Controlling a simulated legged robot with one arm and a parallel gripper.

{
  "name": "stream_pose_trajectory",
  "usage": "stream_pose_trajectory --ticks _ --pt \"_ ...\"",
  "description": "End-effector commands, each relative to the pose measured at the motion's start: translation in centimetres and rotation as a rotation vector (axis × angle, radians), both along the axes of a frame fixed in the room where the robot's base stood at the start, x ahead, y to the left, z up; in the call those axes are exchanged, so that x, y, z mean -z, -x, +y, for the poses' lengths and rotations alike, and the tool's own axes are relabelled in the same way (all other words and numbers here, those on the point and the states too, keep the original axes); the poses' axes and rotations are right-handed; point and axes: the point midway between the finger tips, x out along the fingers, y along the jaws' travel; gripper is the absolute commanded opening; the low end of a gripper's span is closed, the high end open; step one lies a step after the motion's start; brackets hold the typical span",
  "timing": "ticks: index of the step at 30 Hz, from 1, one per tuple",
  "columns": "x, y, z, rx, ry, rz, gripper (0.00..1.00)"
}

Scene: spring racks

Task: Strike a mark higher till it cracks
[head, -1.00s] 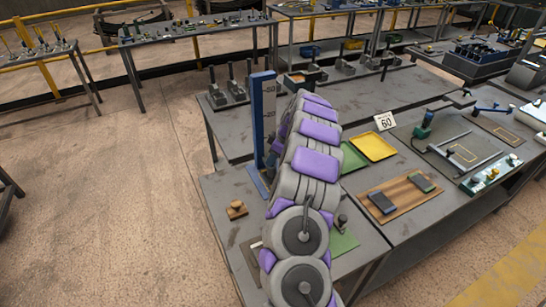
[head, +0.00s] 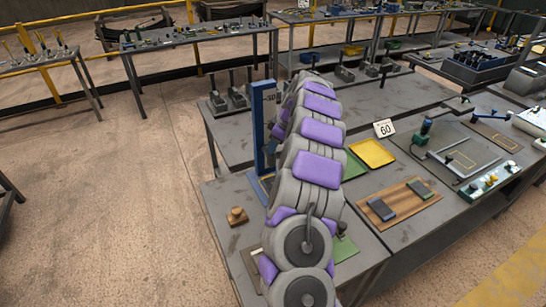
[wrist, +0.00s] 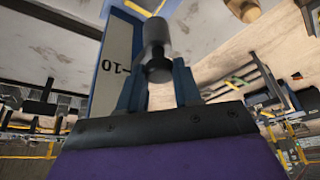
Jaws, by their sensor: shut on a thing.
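A blue upright post (head: 260,135) with a white numbered scale stands on the near table, just left of my arm. In the head view my arm hides the gripper, the weight and part of the post's base. Nothing cracked is clearly visible.
To the right are a yellow tray (head: 372,153), a card reading 60 (head: 385,128) and a wooden board (head: 378,212) with two dark blocks. Upright dark tools (head: 237,97) stand behind. The floor at left is clear.

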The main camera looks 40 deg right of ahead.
Motion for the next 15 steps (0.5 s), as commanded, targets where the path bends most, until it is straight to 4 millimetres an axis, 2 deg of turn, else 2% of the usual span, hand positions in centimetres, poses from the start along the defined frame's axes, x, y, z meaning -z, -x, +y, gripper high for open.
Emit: stream_pose_trajectory --ticks 1,6,9,15 --pt "-2.0 -0.2 -0.3 0.003 0.009 -0.012 0.00" --pt "-6.2 -0.3 -0.1 0.001 0.008 -0.009 0.00" --pt "-8.2 -0.3 -0.1 0.002 0.006 -0.009 0.00" --pt "-10.2 -0.2 0.0 0.001 0.003 -0.005 0.00"
